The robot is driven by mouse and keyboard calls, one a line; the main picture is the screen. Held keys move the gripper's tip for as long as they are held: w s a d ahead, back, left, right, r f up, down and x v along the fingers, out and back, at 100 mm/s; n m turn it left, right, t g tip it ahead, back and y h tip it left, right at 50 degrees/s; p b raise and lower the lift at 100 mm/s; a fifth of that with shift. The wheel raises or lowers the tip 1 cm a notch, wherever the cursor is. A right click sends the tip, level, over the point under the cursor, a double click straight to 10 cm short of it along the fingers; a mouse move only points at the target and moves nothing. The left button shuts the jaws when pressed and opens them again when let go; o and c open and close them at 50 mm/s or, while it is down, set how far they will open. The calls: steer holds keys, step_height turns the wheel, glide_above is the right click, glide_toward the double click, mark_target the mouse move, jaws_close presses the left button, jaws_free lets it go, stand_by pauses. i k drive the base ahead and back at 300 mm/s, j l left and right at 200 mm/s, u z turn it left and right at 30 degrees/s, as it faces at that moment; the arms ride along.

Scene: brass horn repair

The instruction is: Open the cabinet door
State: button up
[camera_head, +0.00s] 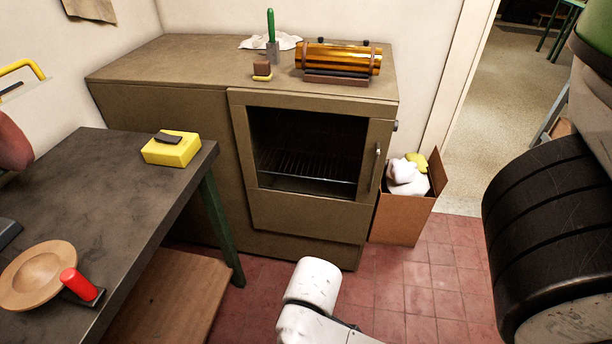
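The cabinet (160,80) is a low olive-brown unit against the back wall. Its door (300,212) is on the right part of the front and looks shut. The door has a large dark window (310,130), through which a wire rack (305,167) shows. A slim upright metal handle (377,162) sits on the door's right edge. A white link of my arm (313,285) shows at the bottom centre, in front of the cabinet and apart from it. My gripper is not in view.
A cardboard box (402,218) with crumpled cloths stands right of the cabinet, close to the handle side. A dark workbench (90,190) stands at left. A brass cylinder (338,58) lies on the cabinet top. The red tiled floor (395,290) before the door is clear.

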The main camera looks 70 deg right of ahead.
mark_target(343, 220)
steer(key=z, duration=1.35)
